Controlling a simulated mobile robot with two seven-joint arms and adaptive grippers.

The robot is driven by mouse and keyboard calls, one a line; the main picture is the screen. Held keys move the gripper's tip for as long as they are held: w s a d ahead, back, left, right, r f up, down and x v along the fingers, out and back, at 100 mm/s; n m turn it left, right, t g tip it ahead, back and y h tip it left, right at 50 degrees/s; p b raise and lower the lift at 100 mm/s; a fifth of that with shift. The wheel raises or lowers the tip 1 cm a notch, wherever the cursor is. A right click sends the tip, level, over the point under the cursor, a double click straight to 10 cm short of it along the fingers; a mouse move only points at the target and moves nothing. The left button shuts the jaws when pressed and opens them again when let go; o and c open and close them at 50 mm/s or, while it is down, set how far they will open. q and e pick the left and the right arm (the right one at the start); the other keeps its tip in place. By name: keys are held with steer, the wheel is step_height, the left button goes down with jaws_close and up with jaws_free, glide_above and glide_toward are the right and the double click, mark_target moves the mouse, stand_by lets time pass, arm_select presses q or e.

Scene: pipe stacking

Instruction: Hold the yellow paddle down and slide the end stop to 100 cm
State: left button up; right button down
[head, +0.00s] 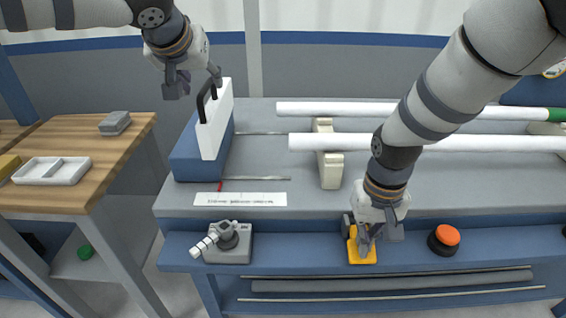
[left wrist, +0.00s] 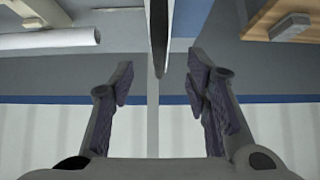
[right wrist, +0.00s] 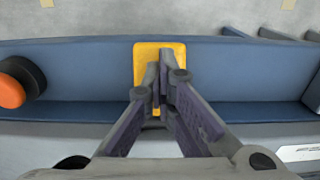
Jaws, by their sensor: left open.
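The end stop is a blue block with a white upright plate (head: 215,120) and a black handle (head: 205,100), at the left end of the bench. My left gripper (head: 194,82) is open just above and behind the handle; part of the end stop shows between its fingers in the left wrist view (left wrist: 160,35). A red pointer (head: 220,186) is at the block's foot, by the white scale (head: 240,199), whose numbers I cannot read. The yellow paddle (head: 361,253) is on the front ledge. My right gripper (right wrist: 165,85) has its fingertips together over the paddle (right wrist: 146,52); contact is unclear.
Two white pipes (head: 340,108) lie across cream supports (head: 329,165) right of the end stop. A grey clamp lever (head: 230,240) and an orange button (head: 446,236) are on the ledge. A wooden table (head: 90,180) with a white tray (head: 50,171) stands left.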

mark_target(204, 87)
arm_select(q)
steer(key=shift+f, duration=0.2)
steer(key=shift+x, duration=2.25)
steer(key=shift+c, duration=0.5)
jaws_close()
